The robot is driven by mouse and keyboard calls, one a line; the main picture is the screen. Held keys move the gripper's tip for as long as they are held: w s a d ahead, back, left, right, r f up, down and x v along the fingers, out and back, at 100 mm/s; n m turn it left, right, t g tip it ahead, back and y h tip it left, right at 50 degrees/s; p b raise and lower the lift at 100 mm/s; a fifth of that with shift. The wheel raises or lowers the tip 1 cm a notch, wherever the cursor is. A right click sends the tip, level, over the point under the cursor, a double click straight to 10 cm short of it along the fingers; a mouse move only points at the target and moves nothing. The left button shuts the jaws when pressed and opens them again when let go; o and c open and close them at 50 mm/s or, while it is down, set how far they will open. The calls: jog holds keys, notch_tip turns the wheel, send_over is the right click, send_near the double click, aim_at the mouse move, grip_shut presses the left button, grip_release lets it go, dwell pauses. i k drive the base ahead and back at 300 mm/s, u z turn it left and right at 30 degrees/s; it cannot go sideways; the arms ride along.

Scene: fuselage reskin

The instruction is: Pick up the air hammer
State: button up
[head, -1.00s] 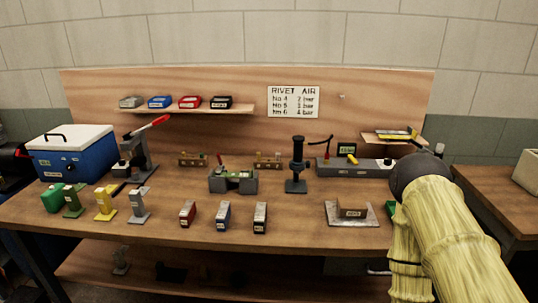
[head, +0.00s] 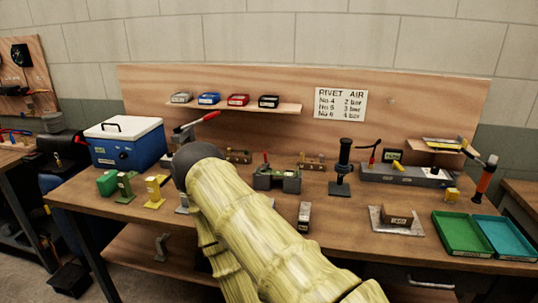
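My arm, in a pale yellow sleeve with a dark rounded joint, reaches across the bench from the bottom of the head view. My gripper is not visible. I cannot tell for sure which thing is the air hammer. A black upright tool (head: 342,166) stands on a small dark base at mid bench. A tool with an orange-red grip and dark ends (head: 486,180) stands tilted at the right end of the bench. My arm hides part of the front left of the bench.
A shelf (head: 240,106) holds small bins.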

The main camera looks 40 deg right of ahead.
aim_at(345, 143)
jog(key=u, duration=1.55)
jog(key=k, duration=1.55)
jog(key=z, duration=1.6)
